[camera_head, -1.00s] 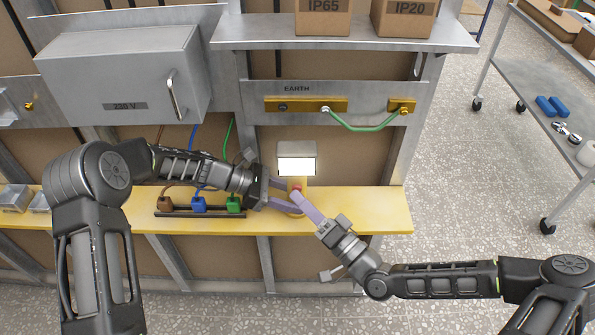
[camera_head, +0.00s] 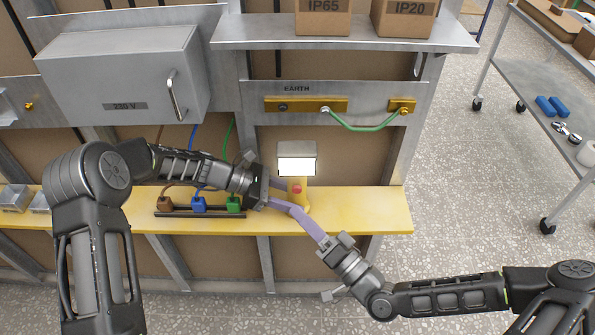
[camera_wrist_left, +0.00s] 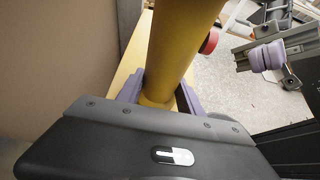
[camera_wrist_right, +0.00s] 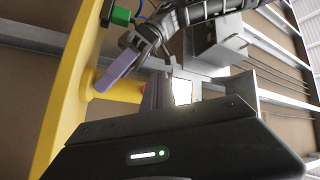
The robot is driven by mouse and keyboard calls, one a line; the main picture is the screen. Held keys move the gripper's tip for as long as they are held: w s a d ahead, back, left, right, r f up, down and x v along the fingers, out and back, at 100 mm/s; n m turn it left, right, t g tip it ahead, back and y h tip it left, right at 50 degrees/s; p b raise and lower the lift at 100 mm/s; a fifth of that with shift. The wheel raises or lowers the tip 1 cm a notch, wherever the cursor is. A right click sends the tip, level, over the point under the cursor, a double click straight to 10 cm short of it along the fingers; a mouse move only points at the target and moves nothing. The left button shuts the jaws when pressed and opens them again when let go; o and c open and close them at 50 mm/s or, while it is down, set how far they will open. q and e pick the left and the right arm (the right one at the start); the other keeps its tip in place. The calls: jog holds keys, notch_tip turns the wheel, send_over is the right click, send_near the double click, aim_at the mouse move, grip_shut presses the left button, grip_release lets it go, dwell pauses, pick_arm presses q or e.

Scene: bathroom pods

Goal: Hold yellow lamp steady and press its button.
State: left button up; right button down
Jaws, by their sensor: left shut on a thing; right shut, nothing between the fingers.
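The yellow lamp (camera_head: 301,197) stands upright on the yellow shelf (camera_head: 370,209). Its lamp head (camera_head: 297,159) has a bright white face. The red button (camera_head: 297,189) is on the lamp's post and shows at the post's side in the left wrist view (camera_wrist_left: 209,41). My left gripper (camera_head: 284,195) is shut on the post, with purple fingers on either side of it in the left wrist view. My right gripper (camera_head: 299,216) is shut and empty, its purple fingers in front of and below the button, apart from it.
Brown, blue and green plugs (camera_head: 198,204) sit in a black strip left of the lamp. A grey cabinet (camera_head: 125,75) and an earth bar with a green cable (camera_head: 362,127) are above. The shelf right of the lamp is clear.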

pick_arm(q)
jog(key=shift+s+a+f, duration=0.1)
jog(key=shift+a+f, duration=0.05)
jog(key=shift+f, duration=0.2)
pick_arm(e)
jog(key=shift+s, duration=1.25)
pick_arm(q)
jog(key=o, duration=0.9)
jog(key=shift+o, duration=0.8)
jog(key=shift+r, duration=0.15)
jog(key=shift+r, duration=0.1)
jog(key=v, duration=1.2)
